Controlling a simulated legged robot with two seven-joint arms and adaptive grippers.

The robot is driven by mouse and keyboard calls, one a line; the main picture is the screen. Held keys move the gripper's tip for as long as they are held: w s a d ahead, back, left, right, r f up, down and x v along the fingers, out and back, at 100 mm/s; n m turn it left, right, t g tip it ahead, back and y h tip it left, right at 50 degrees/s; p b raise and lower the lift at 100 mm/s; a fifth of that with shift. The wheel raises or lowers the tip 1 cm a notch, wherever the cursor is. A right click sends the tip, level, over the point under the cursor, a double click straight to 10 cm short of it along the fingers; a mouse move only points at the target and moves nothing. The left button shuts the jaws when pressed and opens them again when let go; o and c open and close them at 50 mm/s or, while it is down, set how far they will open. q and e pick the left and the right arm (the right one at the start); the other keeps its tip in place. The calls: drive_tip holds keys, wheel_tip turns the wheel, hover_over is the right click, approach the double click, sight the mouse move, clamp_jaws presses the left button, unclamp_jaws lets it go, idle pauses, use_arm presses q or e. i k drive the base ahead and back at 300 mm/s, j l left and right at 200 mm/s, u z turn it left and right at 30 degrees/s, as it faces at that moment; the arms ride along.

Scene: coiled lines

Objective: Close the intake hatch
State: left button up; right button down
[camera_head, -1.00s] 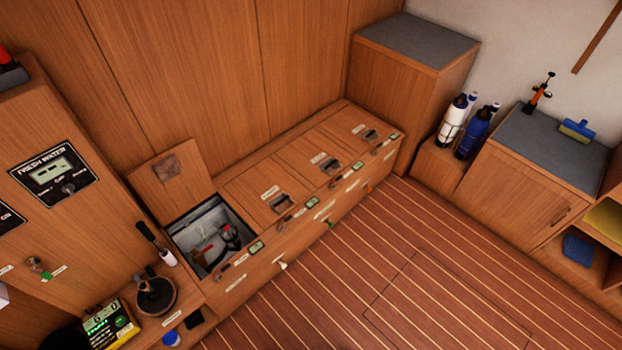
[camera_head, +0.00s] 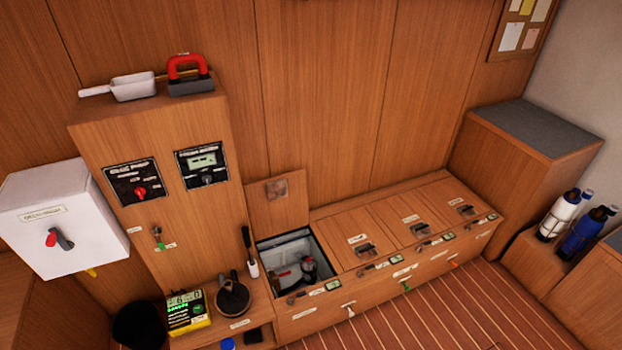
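The open hatch compartment (camera_head: 293,262) is at the left end of a low wooden bench. Its wooden lid (camera_head: 277,203) stands raised against the back wall, with a darker patch on its inner face. Inside the compartment are pale walls and a fitting with a red part (camera_head: 283,274). Three more lids along the bench lie shut, the nearest of them (camera_head: 360,240) beside the opening. Each has a dark latch. The labels are too small to read, so I cannot tell which lid is named intake. Neither of my grippers is in view.
Left of the opening, a ledge holds a brush (camera_head: 249,252), a dark round pot (camera_head: 232,297) and a yellow meter (camera_head: 187,311). A white box (camera_head: 62,218) with a red handle juts out at left. The striped floor (camera_head: 430,310) before the bench is clear.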

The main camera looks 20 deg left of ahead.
sight(276, 205)
drive_tip(key=u, duration=0.5)
drive_tip(key=i+l+u, duration=0.1)
drive_tip(key=u, duration=0.4)
drive_tip(key=l+u, duration=0.1)
drive_tip(key=u, duration=0.4)
drive_tip(key=l+u, duration=0.1)
drive_tip(key=u, duration=0.4)
drive_tip(key=l+u, duration=0.3)
drive_tip(key=l, duration=0.15)
drive_tip(key=l+u, duration=0.3)
drive_tip(key=l, duration=0.15)
drive_tip(key=l+u, duration=0.3)
drive_tip(key=l, duration=0.15)
drive_tip(key=k+l+u, duration=0.15)
drive_tip(key=l+u, duration=0.15)
drive_tip(key=k+l+u, duration=0.3)
drive_tip(key=l, duration=0.15)
drive_tip(key=i+l, duration=0.05)
drive_tip(key=i, duration=0.05)
